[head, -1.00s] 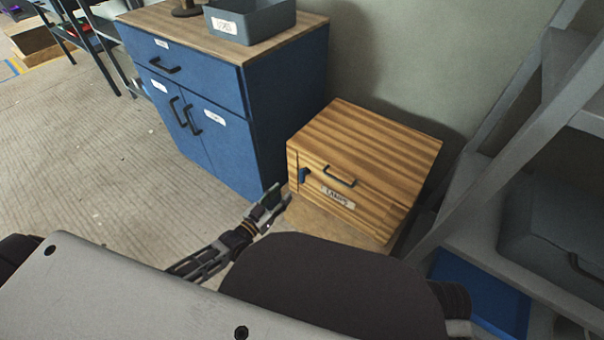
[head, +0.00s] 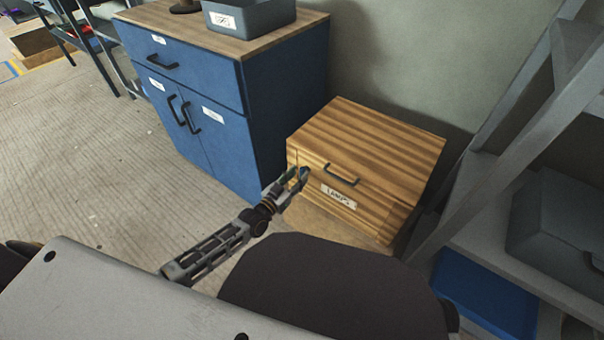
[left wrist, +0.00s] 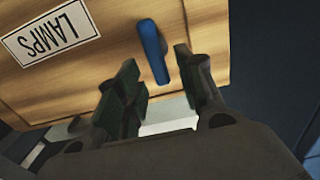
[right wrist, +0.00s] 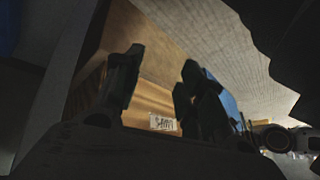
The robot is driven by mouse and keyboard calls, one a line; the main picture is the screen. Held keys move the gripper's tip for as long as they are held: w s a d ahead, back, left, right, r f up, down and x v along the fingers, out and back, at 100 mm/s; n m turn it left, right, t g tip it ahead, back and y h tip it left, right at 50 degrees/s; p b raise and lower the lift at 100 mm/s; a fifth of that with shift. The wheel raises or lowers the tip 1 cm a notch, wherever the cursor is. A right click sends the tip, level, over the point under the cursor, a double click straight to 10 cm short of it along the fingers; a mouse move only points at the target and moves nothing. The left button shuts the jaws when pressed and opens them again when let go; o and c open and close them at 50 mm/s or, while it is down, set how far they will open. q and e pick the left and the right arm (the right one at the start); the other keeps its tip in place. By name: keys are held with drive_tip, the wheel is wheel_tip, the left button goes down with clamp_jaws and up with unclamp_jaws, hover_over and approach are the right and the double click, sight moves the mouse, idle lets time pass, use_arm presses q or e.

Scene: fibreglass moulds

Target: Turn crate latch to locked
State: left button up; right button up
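The wooden crate (head: 370,150) has a black handle and a label reading LAMPS (head: 338,197) on its front; the label also shows in the left wrist view (left wrist: 50,34). The blue crate latch (left wrist: 152,52) is a small lever at the front's left end. In the head view it is mostly hidden by my left gripper (head: 298,177). In the left wrist view my left gripper (left wrist: 160,80) is open, with the latch between and just beyond its fingertips. My right gripper (right wrist: 158,75) is open and empty, facing the crate front (right wrist: 150,95).
A blue cabinet (head: 225,150) with a grey bin (head: 250,16) on top stands left of the crate. A grey shelf frame (head: 490,150) with a blue tray (head: 485,292) stands at the right. The floor at the left is clear.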

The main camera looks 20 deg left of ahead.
sight(300, 173)
use_arm(q)
drive_tip(key=shift+x, duration=0.85)
drive_tip(key=shift+b+x, duration=0.5)
drive_tip(key=shift+x, duration=0.35)
use_arm(e)
drive_tip(key=f, duration=0.3)
drive_tip(key=shift+s+a, duration=0.2)
drive_tip(key=shift+s, duration=0.05)
use_arm(q)
drive_tip(key=shift+c, duration=0.5)
use_arm(e)
drive_tip(key=shift+w+r, duration=0.1)
drive_tip(key=shift+w, duration=0.05)
use_arm(q)
drive_tip(key=c, duration=0.7)
use_arm(e)
drive_tip(key=shift+w+r+t, duration=0.15)
drive_tip(key=shift+r+t, duration=0.15)
